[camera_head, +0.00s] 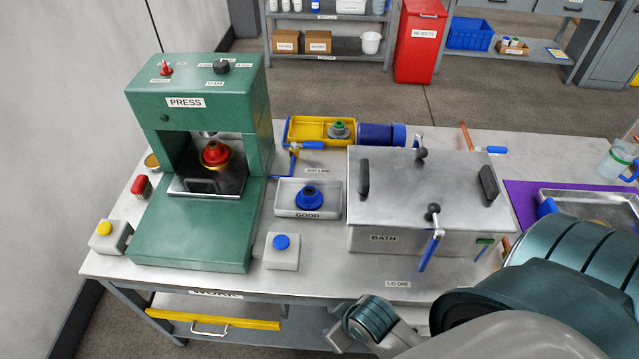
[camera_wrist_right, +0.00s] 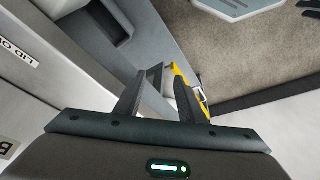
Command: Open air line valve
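The air line valve (camera_head: 296,149) is a small fitting with a blue lever (camera_head: 312,145) on a blue line, behind the "AIR LINE" label (camera_head: 317,169) on the table. The lever lies roughly sideways, pointing right. In the right wrist view, my right gripper (camera_wrist_right: 163,82) is open, its two dark fingers apart with nothing between them. It is by the table's front edge, well away from the valve. My right arm fills the lower right of the head view and hides its own fingers. My left gripper is not in view.
The green press (camera_head: 190,100) stands left of the valve. A yellow tray (camera_head: 300,126) is behind it, a "GOOD" tray (camera_head: 283,200) in front. The lidded bath (camera_head: 425,190) stands to the right, between my right arm and the valve. Bare tabletop (camera_head: 335,235) lies front centre.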

